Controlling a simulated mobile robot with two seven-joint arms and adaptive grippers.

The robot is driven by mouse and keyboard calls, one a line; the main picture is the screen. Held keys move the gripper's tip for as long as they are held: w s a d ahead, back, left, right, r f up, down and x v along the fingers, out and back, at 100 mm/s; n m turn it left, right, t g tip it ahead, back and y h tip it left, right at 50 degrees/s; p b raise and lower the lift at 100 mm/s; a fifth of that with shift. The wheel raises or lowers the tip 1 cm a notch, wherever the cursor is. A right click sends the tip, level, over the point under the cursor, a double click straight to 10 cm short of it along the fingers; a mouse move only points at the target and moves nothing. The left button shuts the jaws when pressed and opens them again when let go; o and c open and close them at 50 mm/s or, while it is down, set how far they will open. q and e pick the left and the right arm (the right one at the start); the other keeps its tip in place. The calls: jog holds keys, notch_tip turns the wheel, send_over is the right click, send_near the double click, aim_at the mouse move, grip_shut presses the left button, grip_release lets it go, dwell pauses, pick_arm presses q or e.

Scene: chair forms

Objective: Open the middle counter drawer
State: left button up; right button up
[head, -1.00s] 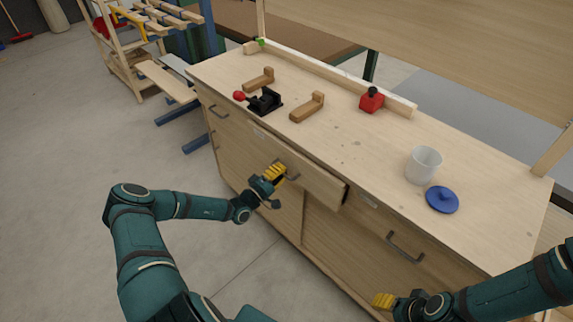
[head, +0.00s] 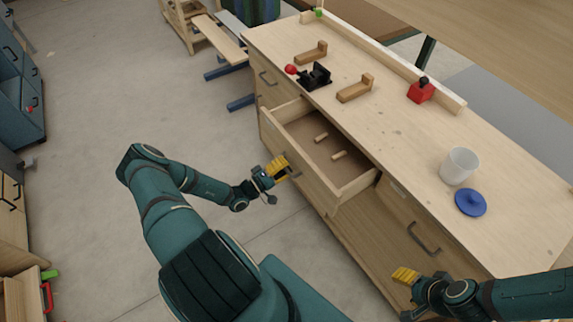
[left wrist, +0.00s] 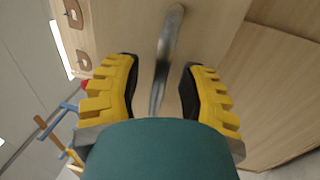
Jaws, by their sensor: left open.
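The middle counter drawer (head: 362,184) stands well out from the wooden counter (head: 400,140). Its inside shows, with two small wooden pegs (head: 338,155) lying on the drawer bottom. My left gripper (head: 280,168) is at the drawer front. In the left wrist view its two yellow-and-black fingers (left wrist: 160,92) are apart, with the metal bar handle (left wrist: 168,45) between them. Clear gaps show on both sides of the handle. My right gripper (head: 404,276) is low in front of the counter's right part, and its finger opening is not clear.
On the counter top are a red-knobbed clamp (head: 314,76), wooden pieces (head: 355,88), a red block (head: 420,90), a white cup (head: 459,166) and a blue lid (head: 470,202). A closed drawer's handle (head: 423,238) is at right.

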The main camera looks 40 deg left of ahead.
pick_arm(q)
jog(key=v, duration=1.2)
jog(key=a+f+m+g+h+b, duration=0.1)
jog(key=a+m+g+h+b, duration=0.2)
jog(key=a+m+h+b, duration=0.3)
jog(key=shift+n+g+h, duration=0.3)
jog(key=shift+g+h, duration=0.1)
jog(key=shift+h, duration=0.1)
jog(key=x, duration=0.5)
jog(key=b+x, duration=0.1)
jog(key=x, duration=0.8)
jog(key=shift+w+d+r, duration=0.2)
jog(key=shift+d+r, duration=0.05)
jog(key=shift+r, duration=0.15)
jog(key=shift+s, duration=0.1)
grip_shut()
